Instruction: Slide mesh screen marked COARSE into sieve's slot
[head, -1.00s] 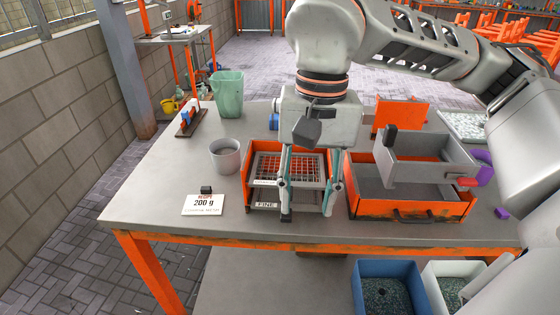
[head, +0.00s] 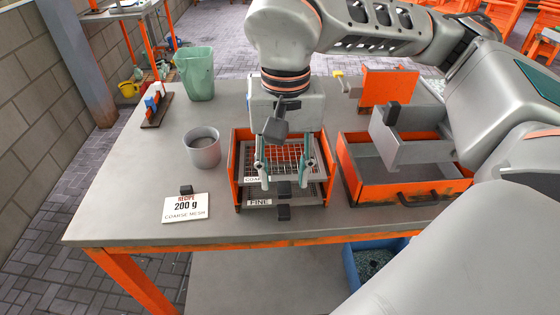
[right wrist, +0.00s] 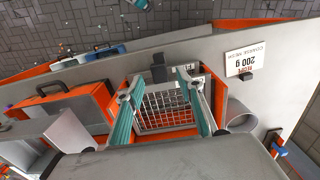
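The COARSE mesh screen (head: 283,155) lies on the upper level of an orange rack, its label partly covered by a finger. The FINE screen (head: 260,202) is below it. My right gripper (head: 284,183) is above the rack, pointing down, its fingers apart on either side of the COARSE screen's black knob. In the right wrist view the fingers (right wrist: 168,115) stand wide apart over the mesh (right wrist: 165,108), with nothing clamped. The apparent sieve, a grey box (head: 400,150) with a black knob over an orange base, stands right of the rack. Its slot cannot be made out. My left gripper is out of view.
A grey cup (head: 203,150) stands left of the rack. A recipe card (head: 186,208) reads 200 g, coarse mesh. A green bucket (head: 195,76) is at the back left. The orange drawer base (head: 440,193) is close to the rack's right.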

